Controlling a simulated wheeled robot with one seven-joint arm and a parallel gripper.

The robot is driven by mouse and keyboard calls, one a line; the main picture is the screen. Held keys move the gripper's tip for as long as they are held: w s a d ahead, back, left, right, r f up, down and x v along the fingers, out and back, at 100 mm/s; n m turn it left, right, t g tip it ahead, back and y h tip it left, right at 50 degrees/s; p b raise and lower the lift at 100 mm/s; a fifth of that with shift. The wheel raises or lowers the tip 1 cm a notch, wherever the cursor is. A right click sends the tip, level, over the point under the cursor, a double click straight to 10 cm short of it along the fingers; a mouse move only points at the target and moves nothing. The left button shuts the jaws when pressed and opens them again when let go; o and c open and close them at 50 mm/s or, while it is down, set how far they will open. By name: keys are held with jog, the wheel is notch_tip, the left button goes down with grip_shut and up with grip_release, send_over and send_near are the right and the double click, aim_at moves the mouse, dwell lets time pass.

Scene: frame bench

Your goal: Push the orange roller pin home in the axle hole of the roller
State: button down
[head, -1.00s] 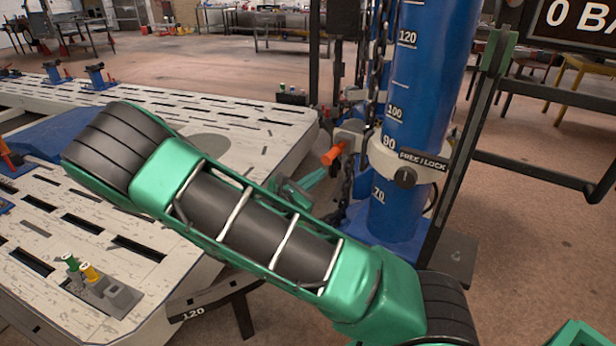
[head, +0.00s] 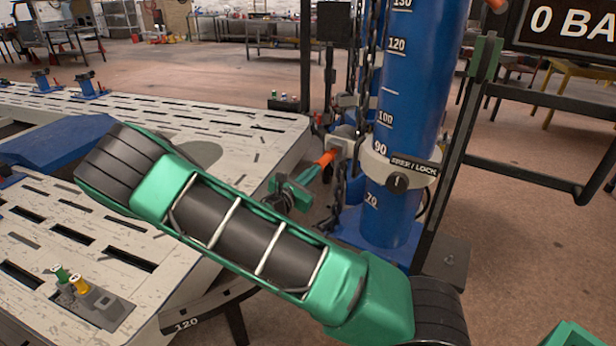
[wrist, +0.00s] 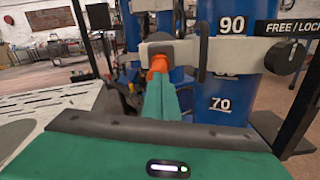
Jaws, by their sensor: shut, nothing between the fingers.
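The orange roller pin (head: 326,158) sticks out of the grey roller (head: 343,138) beside the blue column, its orange end facing my gripper. How deep it sits in the axle hole cannot be told, as the hole is hidden. My gripper (head: 316,171) has its green fingers shut and empty, with the tips at the pin's outer end. In the wrist view the fingers (wrist: 159,82) point straight at the pin (wrist: 158,64) and cover its lower part. They look touching or nearly so. The roller (wrist: 178,50) shows behind it.
The blue column (head: 408,120) with scale marks and a FREE/LOCK knob (head: 397,182) stands close to the right of the pin. A chain (head: 358,150) hangs next to the roller. The slotted pale bench (head: 215,118) lies to the left.

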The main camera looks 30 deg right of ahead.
jog(key=shift+x, duration=1.3)
dwell(0.6)
jog(key=v, duration=1.3)
jog(key=shift+a, duration=0.25)
